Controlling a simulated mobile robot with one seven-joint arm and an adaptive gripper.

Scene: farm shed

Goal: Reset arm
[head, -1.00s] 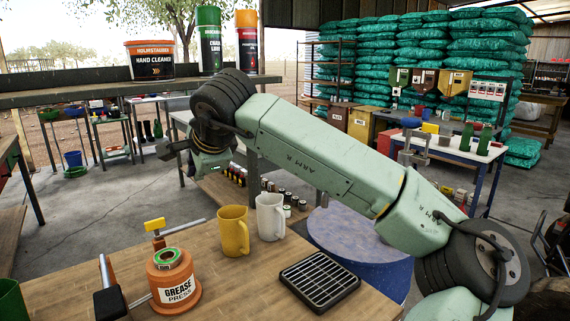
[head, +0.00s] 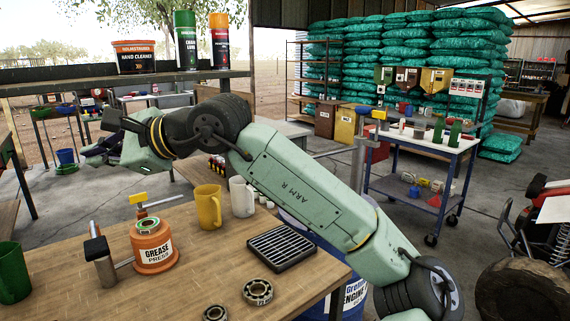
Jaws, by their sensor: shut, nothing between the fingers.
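My arm (head: 290,180) reaches from the lower right up and across to the left in the head view. My gripper (head: 96,150) is at its far left end, small and partly hidden by the wrist links. It is shut and empty, held in the air beyond the wooden workbench (head: 100,285). It touches nothing that I can see.
On the workbench are an orange grease press (head: 153,245), a yellow mug (head: 208,206), a white mug (head: 241,197), a black grille tray (head: 282,248), two bearings (head: 257,291) and a green cup (head: 13,272). A shelf (head: 60,87) with containers stands behind the arm.

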